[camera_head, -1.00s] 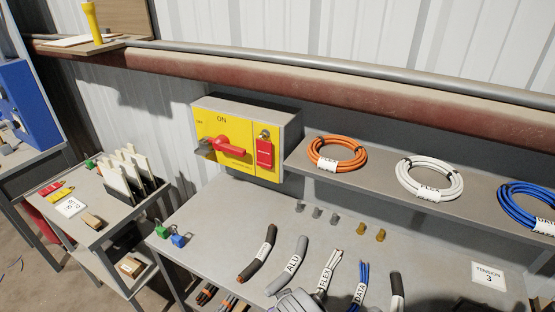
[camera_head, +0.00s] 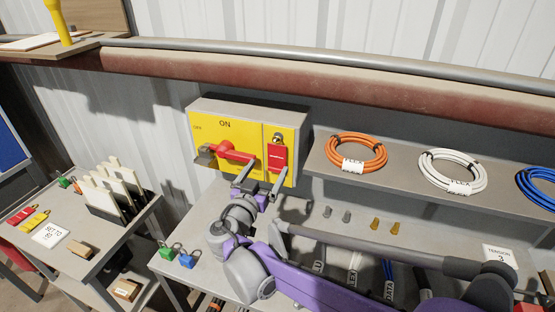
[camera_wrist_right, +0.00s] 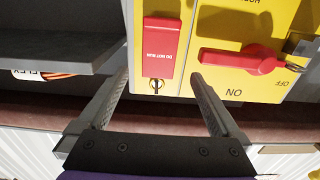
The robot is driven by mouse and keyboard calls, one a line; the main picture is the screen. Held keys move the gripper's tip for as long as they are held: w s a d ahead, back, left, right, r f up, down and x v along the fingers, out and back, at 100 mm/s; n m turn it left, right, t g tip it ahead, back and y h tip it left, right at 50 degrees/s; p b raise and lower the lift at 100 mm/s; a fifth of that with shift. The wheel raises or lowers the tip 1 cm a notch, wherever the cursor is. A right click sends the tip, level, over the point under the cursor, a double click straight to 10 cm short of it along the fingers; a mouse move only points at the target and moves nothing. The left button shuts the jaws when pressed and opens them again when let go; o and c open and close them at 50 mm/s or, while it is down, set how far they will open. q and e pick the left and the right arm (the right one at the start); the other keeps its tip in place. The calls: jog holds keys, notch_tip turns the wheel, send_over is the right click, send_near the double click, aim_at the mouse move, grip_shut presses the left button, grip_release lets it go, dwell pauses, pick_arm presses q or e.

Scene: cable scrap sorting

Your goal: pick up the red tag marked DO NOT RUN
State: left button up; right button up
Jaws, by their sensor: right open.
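The red tag (camera_head: 277,157) hangs on the yellow front of the switch box, right of the red switch handle. My right gripper (camera_head: 262,178) is just in front of the box, at the tag's lower end. In the right wrist view my right gripper (camera_wrist_right: 157,78) is open, with one finger on each side of the tag's line and nothing held. My left gripper is not in view.
The red switch handle (camera_head: 232,153) is close on the left. A grey shelf (camera_head: 400,182) with cable coils is close on the right. Green and blue padlocks (camera_head: 178,253) stand on the bench. A side cart (camera_head: 90,238) carries other red and yellow tags.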

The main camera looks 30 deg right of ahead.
aim_at(277, 153)
jog(key=x, duration=0.6)
jog(key=shift+d+r+p, duration=0.1)
jog(key=shift+r+p, duration=0.2)
jog(key=shift+p, duration=0.05)
jog(key=shift+c, duration=0.6)
jog(key=c, duration=1.2)
